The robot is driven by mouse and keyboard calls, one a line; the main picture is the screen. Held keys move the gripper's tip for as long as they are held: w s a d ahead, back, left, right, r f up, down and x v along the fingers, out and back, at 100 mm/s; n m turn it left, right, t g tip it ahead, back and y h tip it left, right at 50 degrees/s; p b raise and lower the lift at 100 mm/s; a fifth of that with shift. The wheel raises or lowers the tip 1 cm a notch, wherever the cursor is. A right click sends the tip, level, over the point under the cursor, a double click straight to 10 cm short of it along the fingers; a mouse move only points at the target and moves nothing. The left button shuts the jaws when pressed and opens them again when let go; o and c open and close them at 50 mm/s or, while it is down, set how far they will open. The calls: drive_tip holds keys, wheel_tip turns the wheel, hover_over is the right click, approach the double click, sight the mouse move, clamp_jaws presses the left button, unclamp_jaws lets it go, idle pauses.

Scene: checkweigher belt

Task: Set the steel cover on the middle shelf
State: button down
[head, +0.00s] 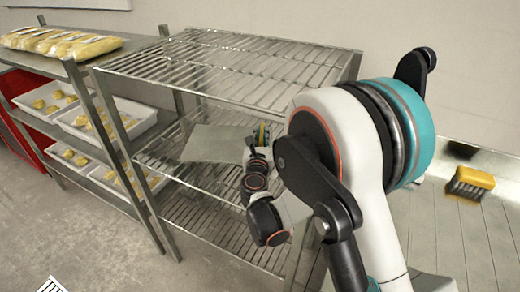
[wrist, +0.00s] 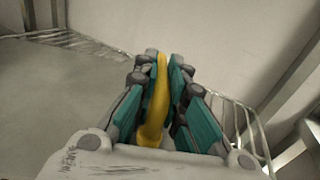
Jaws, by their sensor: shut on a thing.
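The steel cover (head: 212,144) is a flat grey sheet with a yellow handle. It is over the middle wire shelf (head: 170,168) of the rack, and I cannot tell whether it rests on the wires or is slightly above them. My gripper (head: 262,132) is inside the rack at the cover's right side. In the wrist view the teal fingers (wrist: 166,75) are shut on the yellow handle (wrist: 156,115), and the grey sheet of the cover (wrist: 60,95) spreads to the left.
The wire top shelf (head: 235,65) is empty and close above my arm. A left-hand rack holds bagged loaves (head: 60,43) and white trays (head: 125,112) of buns. A yellow brush (head: 470,183) lies on the metal surface at right. The lower wire shelf (head: 215,228) looks empty.

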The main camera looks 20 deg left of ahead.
wheel_tip(320, 180, down, 4)
drive_tip(key=shift+f+b, duration=0.1)
drive_tip(key=shift+b, duration=0.7)
drive_tip(key=shift+s, duration=0.1)
drive_tip(key=c, duration=1.6)
unclamp_jaws()
drive_tip(key=shift+c, duration=0.2)
